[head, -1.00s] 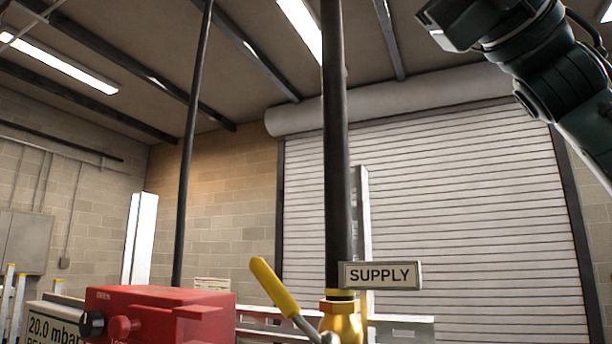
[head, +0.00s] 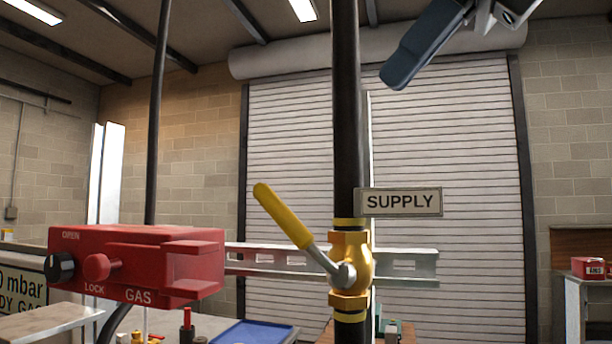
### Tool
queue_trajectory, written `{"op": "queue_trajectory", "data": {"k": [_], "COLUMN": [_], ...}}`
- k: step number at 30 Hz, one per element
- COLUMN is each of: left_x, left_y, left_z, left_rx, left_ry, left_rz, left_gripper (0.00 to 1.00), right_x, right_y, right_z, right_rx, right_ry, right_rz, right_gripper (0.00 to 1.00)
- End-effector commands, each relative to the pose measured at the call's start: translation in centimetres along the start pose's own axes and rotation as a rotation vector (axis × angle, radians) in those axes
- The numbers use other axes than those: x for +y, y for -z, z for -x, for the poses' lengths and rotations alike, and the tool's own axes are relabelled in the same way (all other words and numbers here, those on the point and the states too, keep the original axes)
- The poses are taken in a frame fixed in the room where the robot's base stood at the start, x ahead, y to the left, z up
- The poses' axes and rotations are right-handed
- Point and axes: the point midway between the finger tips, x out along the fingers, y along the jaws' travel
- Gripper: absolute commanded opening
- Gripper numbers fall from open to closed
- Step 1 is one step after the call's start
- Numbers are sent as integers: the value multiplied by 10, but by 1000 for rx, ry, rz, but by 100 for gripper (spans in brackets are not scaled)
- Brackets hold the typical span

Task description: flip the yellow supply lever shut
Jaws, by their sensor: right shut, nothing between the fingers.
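The yellow supply lever (head: 284,216) is joined by a metal stem to a brass valve (head: 350,270) on a black vertical pipe (head: 346,120). The lever slants up and to the left from the valve, at an angle to the pipe. A SUPPLY sign (head: 402,202) sits right of the pipe, just above the valve. My right gripper (head: 398,77) is at the top right, above and to the right of the lever and well apart from it. Its dark fingers are shut and empty. My left gripper is not in view.
A red GAS box (head: 150,262) with a black knob (head: 60,267) stands left of the valve. A metal rail (head: 410,264) runs behind the valve. A second black pipe (head: 158,120) rises at the left. A blue tray (head: 252,333) lies at the bottom.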

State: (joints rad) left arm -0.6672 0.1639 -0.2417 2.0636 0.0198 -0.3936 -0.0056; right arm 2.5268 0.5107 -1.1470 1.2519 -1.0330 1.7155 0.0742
Motion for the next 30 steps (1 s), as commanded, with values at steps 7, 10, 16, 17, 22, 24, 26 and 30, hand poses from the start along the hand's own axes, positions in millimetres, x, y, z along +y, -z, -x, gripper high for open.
{"op": "queue_trajectory", "data": {"k": [7, 10, 16, 17, 22, 24, 26, 30], "left_x": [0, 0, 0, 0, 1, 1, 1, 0], "left_y": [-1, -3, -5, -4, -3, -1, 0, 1], "left_z": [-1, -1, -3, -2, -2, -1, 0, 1], "left_rx": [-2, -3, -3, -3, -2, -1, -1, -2], "left_ry": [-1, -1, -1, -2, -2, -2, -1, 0], "left_rz": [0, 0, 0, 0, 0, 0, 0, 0], "left_gripper": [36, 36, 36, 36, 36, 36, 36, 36], "right_x": [0, 1, 1, 1, 1, 1, 1, 1], "right_y": [0, 0, 1, 1, 0, 0, -1, -1], "right_z": [-4, -14, -52, -59, -95, -107, -117, -132], "right_rx": [-1, 0, 1, 2, 1, 1, 0, -2], "right_ry": [-3, -4, -5, -5, -6, -5, -4, -5], "right_rz": [0, 1, 1, 1, 2, 2, 1, 0], "right_gripper": [0, 0, 0, 0, 0, 0, 0, 0]}}
